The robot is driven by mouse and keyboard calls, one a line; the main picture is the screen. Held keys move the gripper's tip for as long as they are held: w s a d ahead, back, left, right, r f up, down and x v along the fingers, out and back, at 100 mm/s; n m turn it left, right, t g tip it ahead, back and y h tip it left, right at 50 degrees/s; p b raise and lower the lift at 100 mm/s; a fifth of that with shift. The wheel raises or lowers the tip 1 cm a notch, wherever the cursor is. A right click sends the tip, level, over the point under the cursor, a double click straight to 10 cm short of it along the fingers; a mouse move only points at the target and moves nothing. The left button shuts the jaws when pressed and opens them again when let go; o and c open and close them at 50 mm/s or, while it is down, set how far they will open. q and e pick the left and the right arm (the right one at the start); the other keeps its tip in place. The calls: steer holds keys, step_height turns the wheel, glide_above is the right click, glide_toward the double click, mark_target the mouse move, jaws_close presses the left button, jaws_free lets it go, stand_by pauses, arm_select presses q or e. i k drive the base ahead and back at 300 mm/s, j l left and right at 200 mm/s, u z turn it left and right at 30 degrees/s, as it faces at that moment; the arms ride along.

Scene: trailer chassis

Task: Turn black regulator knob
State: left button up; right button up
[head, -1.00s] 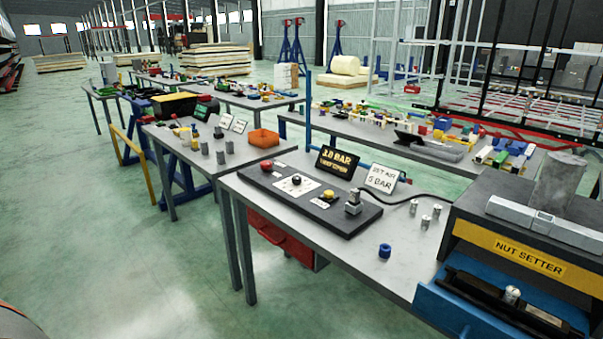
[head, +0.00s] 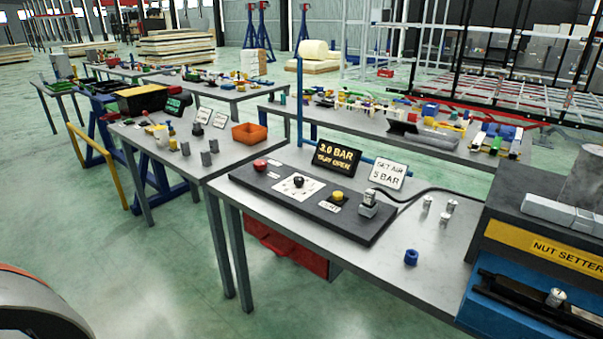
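The black regulator knob (head: 299,182) sits on a white dial plate (head: 285,190) on a long dark control panel (head: 338,218) on the front grey table. Its pointer is too small to read. A red button (head: 260,165) is to its left; a yellow knob (head: 337,196) and a grey metal fitting (head: 369,203) are to its right. A white card (head: 387,174) reads SET AIR 5 BAR. Neither of my grippers is in view, and nothing touches the knob.
A blue ring (head: 411,257) and several small metal cylinders (head: 444,217) stand on the table's right part. The blue NUT SETTER unit (head: 540,250) borders it on the right. A red drawer box (head: 285,248) hangs underneath. Open green floor (head: 150,270) lies at the left front.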

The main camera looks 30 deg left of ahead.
mark_target(299, 180)
steer(key=j+z, duration=0.3)
steer(key=j, duration=0.65)
steer(key=j+z, duration=0.35)
steer(key=j, duration=0.65)
steer(key=k, duration=0.05)
